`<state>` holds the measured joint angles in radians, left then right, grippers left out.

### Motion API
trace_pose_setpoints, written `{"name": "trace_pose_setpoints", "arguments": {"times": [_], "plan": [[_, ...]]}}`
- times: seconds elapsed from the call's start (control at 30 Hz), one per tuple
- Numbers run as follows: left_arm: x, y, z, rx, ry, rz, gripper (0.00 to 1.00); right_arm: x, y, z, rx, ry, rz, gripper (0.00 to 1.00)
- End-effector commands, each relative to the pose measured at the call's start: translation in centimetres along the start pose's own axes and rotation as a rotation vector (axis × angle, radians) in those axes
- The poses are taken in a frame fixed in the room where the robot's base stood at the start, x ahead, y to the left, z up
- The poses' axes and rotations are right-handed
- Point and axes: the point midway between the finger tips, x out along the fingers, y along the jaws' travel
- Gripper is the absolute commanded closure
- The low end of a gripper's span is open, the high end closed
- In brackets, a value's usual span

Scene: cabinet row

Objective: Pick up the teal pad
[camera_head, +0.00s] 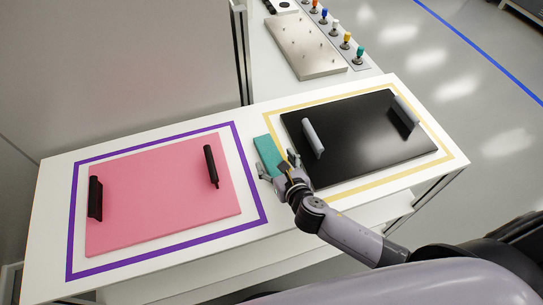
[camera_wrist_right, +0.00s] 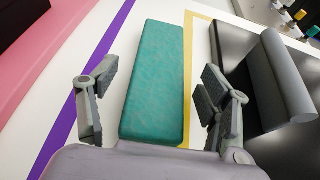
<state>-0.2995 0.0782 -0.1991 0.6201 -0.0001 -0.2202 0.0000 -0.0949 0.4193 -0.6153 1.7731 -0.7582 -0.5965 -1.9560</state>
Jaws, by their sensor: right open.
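The teal pad (camera_head: 267,152) is a flat, oblong block lying on the white table between the purple and yellow outlines. My right gripper (camera_head: 277,166) is at the near end of the pad in the head view. In the right wrist view the pad (camera_wrist_right: 155,80) lies lengthwise ahead, between the two fingers of the right gripper (camera_wrist_right: 150,92). The fingers are open, with a visible gap on each side of the pad. My left gripper is not in view.
A pink board (camera_head: 160,198) with two black handles lies left, inside a purple outline (camera_head: 246,170). A black board (camera_head: 365,130) with two grey handles lies right, close to the pad, inside a yellow outline (camera_head: 432,126). A metal plate (camera_head: 305,45) is behind.

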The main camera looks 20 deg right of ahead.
Motion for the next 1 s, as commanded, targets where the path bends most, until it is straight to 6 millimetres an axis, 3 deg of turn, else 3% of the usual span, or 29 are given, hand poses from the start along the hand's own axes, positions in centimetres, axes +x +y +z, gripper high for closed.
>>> {"name": "trace_pose_setpoints", "arguments": {"times": [0.13, 0.4, 1.0], "plan": [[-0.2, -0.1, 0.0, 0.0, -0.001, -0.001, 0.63, 1.7, 0.0, 0.1, 0.001, -0.002, -0.001, 0.28], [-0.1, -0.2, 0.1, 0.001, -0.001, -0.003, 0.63, 1.9, -0.1, 0.0, 0.0, -0.001, 0.0, 0.28], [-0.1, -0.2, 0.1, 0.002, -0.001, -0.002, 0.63, 1.9, -0.1, 0.0, 0.0, -0.001, 0.0, 0.68]]}}
